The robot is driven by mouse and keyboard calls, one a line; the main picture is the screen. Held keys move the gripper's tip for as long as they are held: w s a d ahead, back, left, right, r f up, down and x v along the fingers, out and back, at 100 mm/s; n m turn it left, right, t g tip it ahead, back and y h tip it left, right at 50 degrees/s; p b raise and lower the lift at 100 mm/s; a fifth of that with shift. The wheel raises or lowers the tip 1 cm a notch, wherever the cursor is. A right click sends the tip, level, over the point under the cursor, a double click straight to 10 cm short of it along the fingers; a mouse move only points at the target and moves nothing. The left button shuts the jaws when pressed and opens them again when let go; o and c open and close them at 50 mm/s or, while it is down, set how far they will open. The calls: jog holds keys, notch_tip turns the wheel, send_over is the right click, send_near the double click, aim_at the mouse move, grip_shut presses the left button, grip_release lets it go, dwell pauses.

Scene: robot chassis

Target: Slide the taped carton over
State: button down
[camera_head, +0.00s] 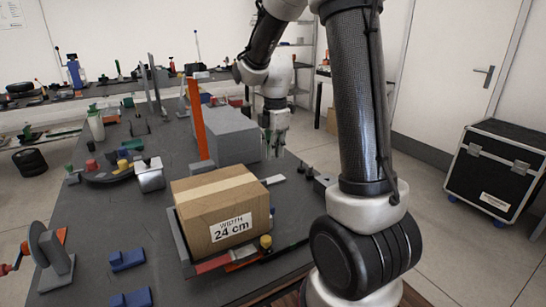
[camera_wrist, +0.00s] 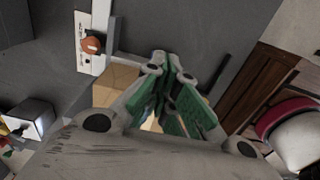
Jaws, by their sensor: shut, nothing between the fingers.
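The taped carton (camera_head: 222,212) is a brown box with a paler tape strip along its top and a white label reading "WIDTH 24 cm". In the head view it sits on the dark table, on or within a low grey and red frame (camera_head: 208,265). My gripper (camera_head: 276,150) is behind and to the right of the carton, pointing down, apart from it in that view. In the wrist view the green-padded fingers (camera_wrist: 168,88) are together with nothing held. A tan surface, likely part of the carton (camera_wrist: 118,82), shows partly behind the fingers.
A grey block (camera_head: 226,135) and an upright orange bar (camera_head: 198,118) stand behind the carton. Blue brackets (camera_head: 127,260) and a crank device (camera_head: 52,258) are at the left front. A black case (camera_head: 496,170) stands on the floor at right.

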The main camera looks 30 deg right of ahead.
jog(key=shift+a+f, duration=0.7)
jog(key=shift+f, duration=0.65)
jog(key=shift+a+f, duration=0.65)
jog(key=shift+f, duration=0.65)
jog(key=shift+a+f, duration=0.7)
jog(key=shift+f, duration=0.65)
jog(key=shift+a, duration=0.8)
